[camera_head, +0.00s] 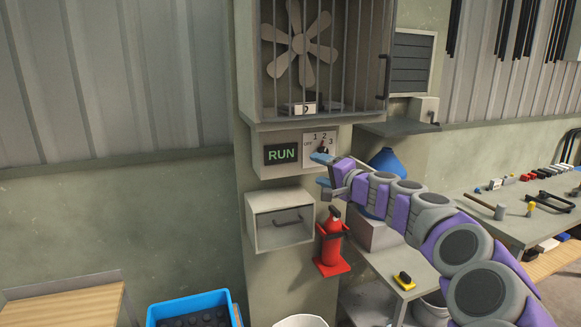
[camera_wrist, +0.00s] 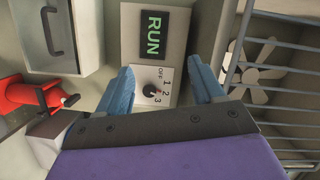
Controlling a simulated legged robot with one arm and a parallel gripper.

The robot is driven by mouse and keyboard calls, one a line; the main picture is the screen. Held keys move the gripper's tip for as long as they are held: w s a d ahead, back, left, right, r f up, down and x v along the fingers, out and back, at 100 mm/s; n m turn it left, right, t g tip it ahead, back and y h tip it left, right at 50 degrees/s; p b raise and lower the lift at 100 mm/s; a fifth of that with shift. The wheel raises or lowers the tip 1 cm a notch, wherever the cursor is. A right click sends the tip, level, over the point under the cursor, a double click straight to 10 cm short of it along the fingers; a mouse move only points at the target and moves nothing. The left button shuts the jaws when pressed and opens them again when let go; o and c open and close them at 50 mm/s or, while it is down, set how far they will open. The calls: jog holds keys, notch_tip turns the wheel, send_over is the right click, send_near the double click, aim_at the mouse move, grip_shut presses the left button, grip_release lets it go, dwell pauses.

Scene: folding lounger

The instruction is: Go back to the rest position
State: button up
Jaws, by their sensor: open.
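My gripper (camera_head: 321,170) is open with blue fingers, at the end of my purple and grey arm reaching in from the lower right. It is in front of a wall panel with a rotary knob (camera_head: 323,147) marked OFF, 1, 2, 3. In the wrist view the blue fingertips (camera_wrist: 160,68) are spread on either side of the knob (camera_wrist: 150,90), with nothing between them that they grip. Beside the knob a display (camera_head: 281,154) reads RUN in green. It also shows in the wrist view (camera_wrist: 153,36). The knob's exact setting is hard to read.
A caged fan (camera_head: 301,45) is above the panel. A workbench with tools (camera_head: 500,205) stands at right, a blue crate (camera_head: 190,304) at lower left. The left wall side is clear.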

jog(key=s+a+f+n+g+y, duration=0.15)
jog(key=s+a+n+g, duration=0.3)
jog(key=s+a, duration=0.55)
jog(key=s+a+f+n+g, duration=0.4)
jog(key=s+a, duration=0.3)
jog(key=s, duration=0.6)
jog(key=s+d+f+n+g+h, duration=0.1)
jog(key=s+d+f+g+h, duration=0.15)
jog(key=s+f, duration=0.55)
jog(key=s+d+f+n+g+h, duration=0.1)
jog(key=s+d+f+g+h, duration=0.2)
jog(key=s, duration=0.8)
jog(key=s+d+f+m+g+h, duration=0.1)
jog(key=s+d+f+h, duration=0.1)
jog(key=s+d+f, duration=0.2)
jog(key=s+d+f+m+g+h, duration=0.1)
jog(key=s+d+f+h, duration=0.2)
jog(key=s+d, duration=0.4)
jog(key=s+f, duration=0.1)
jog(key=s, duration=0.3)
jog(key=shift+s+d+f+g, duration=0.15)
jog(key=shift+s+d+g, duration=0.15)
jog(key=shift+s+d, duration=0.1)
